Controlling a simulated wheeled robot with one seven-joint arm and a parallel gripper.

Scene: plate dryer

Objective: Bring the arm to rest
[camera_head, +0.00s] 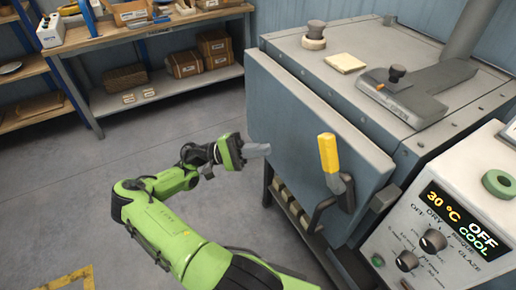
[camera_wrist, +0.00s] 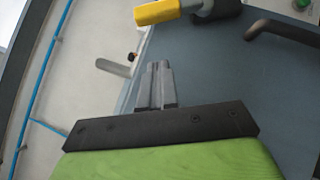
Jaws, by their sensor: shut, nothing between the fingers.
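My green arm reaches out over the floor in the head view. My gripper (camera_head: 256,150) is in front of the dryer's left side, its fingers pointing right. In the wrist view my gripper (camera_wrist: 158,84) has its two grey fingers together, with nothing between them. The dryer (camera_head: 350,90) is a grey-blue box with a thick front door (camera_head: 310,135). A yellow handle (camera_head: 328,153) on a dark bracket stands on the door, to the right of my gripper and apart from it. The handle also shows in the wrist view (camera_wrist: 157,13), beyond the fingertips.
A control panel (camera_head: 445,235) reading 30 °C, OFF and COOL is at the lower right. A workbench (camera_head: 150,35) with a lower shelf of boxes (camera_head: 184,64) stands at the back left. The grey floor (camera_head: 60,185) on the left is clear, with a yellow floor marking (camera_head: 75,278).

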